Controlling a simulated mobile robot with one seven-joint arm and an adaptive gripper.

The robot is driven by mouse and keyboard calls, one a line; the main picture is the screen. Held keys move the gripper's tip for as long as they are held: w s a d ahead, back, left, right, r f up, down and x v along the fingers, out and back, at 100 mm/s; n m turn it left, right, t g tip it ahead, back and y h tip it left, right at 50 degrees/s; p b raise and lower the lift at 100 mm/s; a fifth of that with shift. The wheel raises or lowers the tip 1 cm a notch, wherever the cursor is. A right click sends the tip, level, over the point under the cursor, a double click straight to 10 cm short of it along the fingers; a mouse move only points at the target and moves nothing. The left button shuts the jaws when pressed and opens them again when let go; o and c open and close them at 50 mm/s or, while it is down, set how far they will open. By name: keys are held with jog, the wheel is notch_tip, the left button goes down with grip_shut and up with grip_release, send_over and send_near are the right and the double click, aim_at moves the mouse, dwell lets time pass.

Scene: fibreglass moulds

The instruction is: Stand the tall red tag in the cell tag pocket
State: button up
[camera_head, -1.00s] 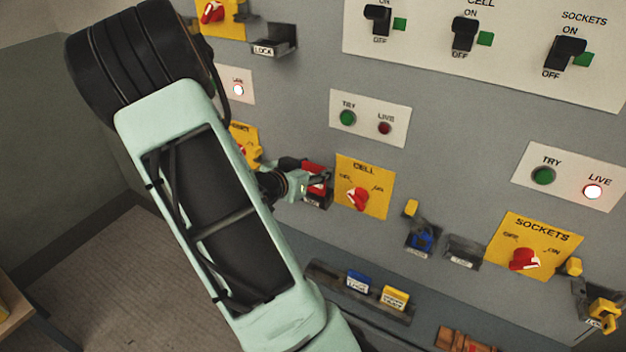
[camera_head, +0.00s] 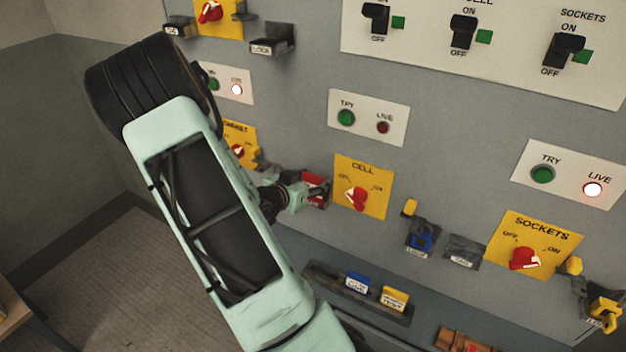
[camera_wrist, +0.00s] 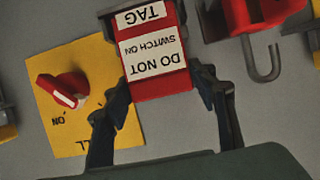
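The tall red tag (camera_wrist: 162,88), with a white "DO NOT SWITCH ON" label, is upside down in the wrist view. My gripper (camera_wrist: 163,88) has one finger at each side edge and looks shut on it. A white "TAG" plate (camera_wrist: 140,15) and grey pocket edges show at the tag's far end; how deep the tag sits in the pocket is unclear. In the head view the tag (camera_head: 314,180) is a small red patch at my gripper (camera_head: 318,196), left of the yellow CELL plate (camera_head: 363,187). My gripper hides most of the pocket there.
The CELL plate's red knob (camera_wrist: 63,90) is close beside one finger. A red padlock (camera_wrist: 258,12) with a grey shackle is near the other finger. A dark shelf (camera_head: 330,277) with blue and yellow tags is below. The SOCKETS plate (camera_head: 533,246) is farther right.

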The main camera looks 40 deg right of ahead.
jog(key=shift+o, duration=1.3)
jog(key=shift+r, duration=0.15)
jog(key=shift+a+r, duration=0.2)
jog(key=v, duration=1.1)
jog(key=shift+a, duration=0.25)
jog(key=shift+s, duration=0.1)
